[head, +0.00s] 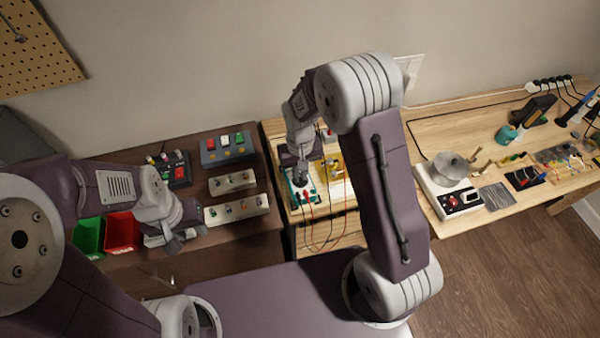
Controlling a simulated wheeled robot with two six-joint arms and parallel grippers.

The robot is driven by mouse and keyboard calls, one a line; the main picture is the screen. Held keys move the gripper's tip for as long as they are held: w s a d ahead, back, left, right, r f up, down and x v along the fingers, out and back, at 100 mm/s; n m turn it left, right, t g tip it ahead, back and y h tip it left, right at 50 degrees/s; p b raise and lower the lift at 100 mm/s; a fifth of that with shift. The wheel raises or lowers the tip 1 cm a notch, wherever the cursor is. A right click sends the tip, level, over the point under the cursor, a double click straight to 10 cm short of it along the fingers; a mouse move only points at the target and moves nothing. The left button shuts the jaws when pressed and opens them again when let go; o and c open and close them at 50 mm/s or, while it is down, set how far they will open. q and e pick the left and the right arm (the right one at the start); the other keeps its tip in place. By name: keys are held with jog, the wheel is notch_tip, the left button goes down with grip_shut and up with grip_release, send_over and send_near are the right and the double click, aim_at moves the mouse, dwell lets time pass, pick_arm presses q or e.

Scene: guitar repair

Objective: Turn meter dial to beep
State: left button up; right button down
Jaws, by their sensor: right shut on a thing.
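The meter (291,194) is a small teal-edged box on the light wooden bench in the middle of the head view, with red and black leads running from its front. My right gripper (300,181) points down onto the meter's face and is shut on its dial. The dial is hidden under the fingers, so I cannot tell its setting. My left gripper (188,238) is over the dark bench at the left, clear of the meter, with its fingers apart and empty.
A yellow device (334,168) stands close to the right of the meter. Pedals and switch boxes (228,148) and green and red bins (122,232) are at the left. A white scale-like device with a metal pot (450,168) is at the right.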

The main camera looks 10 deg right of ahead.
jog(key=shift+r+n, duration=0.1)
jog(key=shift+n, duration=0.4)
jog(key=shift+n+p, duration=0.5)
jog(key=shift+n, duration=0.4)
jog(key=n+p, duration=0.1)
jog(key=n, duration=0.2)
jog(key=shift+a+n, duration=0.1)
jog(key=shift+n, duration=0.2)
jog(key=n, duration=0.3)
jog(key=shift+p, duration=0.4)
jog(key=shift+n+p, duration=0.3)
jog(key=shift+n, duration=1.7)
jog(key=c, duration=1.5)
grip_release()
